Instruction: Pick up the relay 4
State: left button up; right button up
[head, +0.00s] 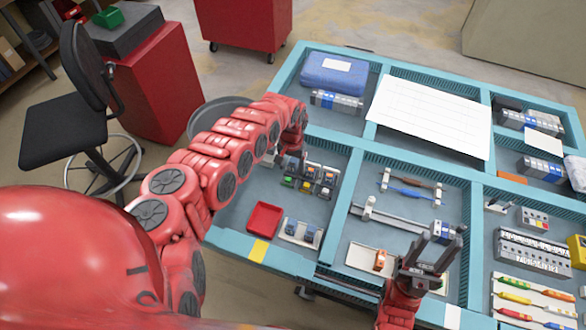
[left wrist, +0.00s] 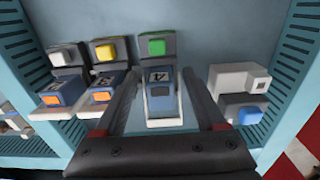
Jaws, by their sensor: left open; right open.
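A blue relay (left wrist: 160,97) with a dark label showing a 4 stands below a green button (left wrist: 155,47) in the left wrist view. My left gripper (left wrist: 158,66) is open, with one finger on either side of this relay; contact cannot be told. In the head view my left gripper (head: 291,158) is over the row of relays (head: 310,182) in the left middle compartment, and partly hides it. My right gripper (head: 437,242) is open and empty, above the front middle compartment.
Beside relay 4 are blue relays with orange parts (left wrist: 65,95) on one side and a grey-and-blue module (left wrist: 240,95) on the other. A red tray (head: 265,219) and a small white holder (head: 301,232) lie in front. Teal dividers (head: 348,205) border the compartment.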

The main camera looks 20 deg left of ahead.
pick_arm(q)
jog(key=shift+r, duration=0.1)
grip_shut()
dwell(0.4)
